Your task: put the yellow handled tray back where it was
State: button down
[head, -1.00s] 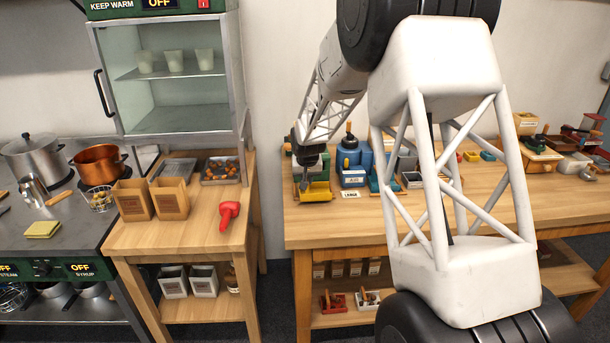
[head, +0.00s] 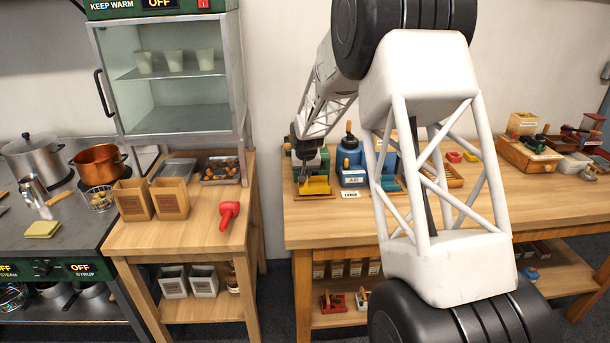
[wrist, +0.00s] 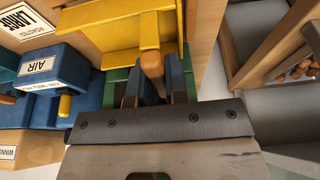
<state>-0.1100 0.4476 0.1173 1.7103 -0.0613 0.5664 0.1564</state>
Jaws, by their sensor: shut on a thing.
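The yellow tray (head: 315,187) is at the left end of the right-hand wooden table, in front of a green unit (head: 325,163). In the wrist view the yellow tray (wrist: 112,27) fills the top middle, and its wooden handle (wrist: 152,66) runs toward my fingers. My gripper (wrist: 150,90) is shut on this handle; in the head view my gripper (head: 308,166) is above the tray. Whether the tray's underside touches the table is hidden.
A blue unit labelled AIR (head: 351,164) stands close to the right of the tray. A LARGE sign (head: 350,195) is at the table front. The left wooden table (head: 195,235) holds boxes, trays and a red scoop (head: 229,214), across a gap.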

jog(key=shift+w, duration=0.55)
jog(key=shift+f, duration=0.7)
jog(key=shift+f, duration=0.15)
jog(key=c, duration=1.1)
grip_release()
jog(key=v, duration=1.2)
jog(key=shift+s+r, duration=0.1)
jog(key=shift+r, duration=0.1)
